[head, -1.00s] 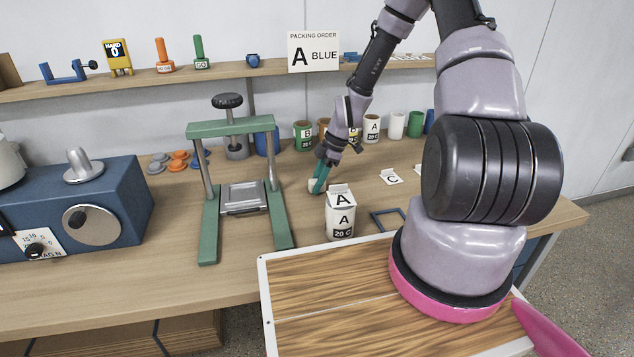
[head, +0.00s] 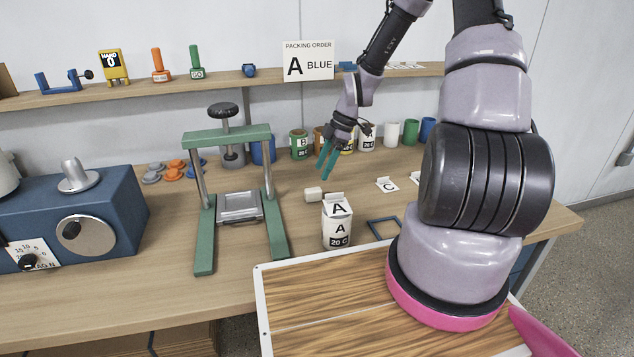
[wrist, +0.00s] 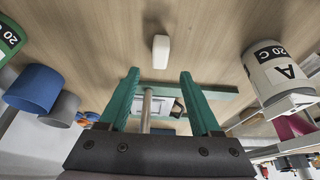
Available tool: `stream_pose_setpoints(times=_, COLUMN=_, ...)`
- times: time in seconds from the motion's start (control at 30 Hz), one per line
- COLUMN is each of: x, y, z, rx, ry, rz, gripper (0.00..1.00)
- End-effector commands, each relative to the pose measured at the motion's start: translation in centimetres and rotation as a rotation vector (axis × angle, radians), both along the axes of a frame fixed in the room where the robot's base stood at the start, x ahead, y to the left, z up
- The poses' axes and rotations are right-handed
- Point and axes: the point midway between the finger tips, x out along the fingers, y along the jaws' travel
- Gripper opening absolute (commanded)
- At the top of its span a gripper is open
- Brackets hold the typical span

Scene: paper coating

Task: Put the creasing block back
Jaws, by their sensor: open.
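The creasing block, a small off-white block (head: 313,194), lies on the wooden bench between the green press and the white canister marked A. It also shows in the wrist view (wrist: 161,50), beyond the fingertips and apart from them. My gripper (head: 328,162) has teal fingers and hangs above and behind the block, over the bench. In the wrist view my gripper (wrist: 160,78) is open, with nothing held between its fingers.
The green press (head: 205,235) stands left of the block. The white A canister (head: 337,228) stands close in front on the right. Several coloured cups and jars line the back. A dark blue frame (head: 383,228) and a C card (head: 387,185) lie to the right.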

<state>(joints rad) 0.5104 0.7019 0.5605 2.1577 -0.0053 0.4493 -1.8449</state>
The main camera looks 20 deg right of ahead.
Motion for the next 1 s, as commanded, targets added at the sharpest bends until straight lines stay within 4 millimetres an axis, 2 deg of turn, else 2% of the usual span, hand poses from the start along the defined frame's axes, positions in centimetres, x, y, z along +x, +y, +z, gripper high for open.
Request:
stream_pose_setpoints(times=0.13, x=0.1, y=-0.9, z=2.1, rx=0.000, ry=-0.002, rz=-0.002, gripper=0.64)
stream_pose_setpoints(times=0.47, x=-0.1, y=-1.4, z=3.7, rx=-0.012, ry=0.004, rz=-0.018, gripper=0.64)
stream_pose_setpoints(times=0.57, x=-0.3, y=-1.8, z=5.2, rx=-0.049, ry=0.012, rz=-0.077, gripper=0.64)
stream_pose_setpoints(times=0.67, x=-1.0, y=-2.3, z=7.7, rx=-0.102, ry=0.025, rz=-0.190, gripper=0.64)
stream_pose_setpoints(times=1.0, x=-4.6, y=-3.3, z=18.4, rx=-0.196, ry=0.010, rz=-0.712, gripper=0.64)
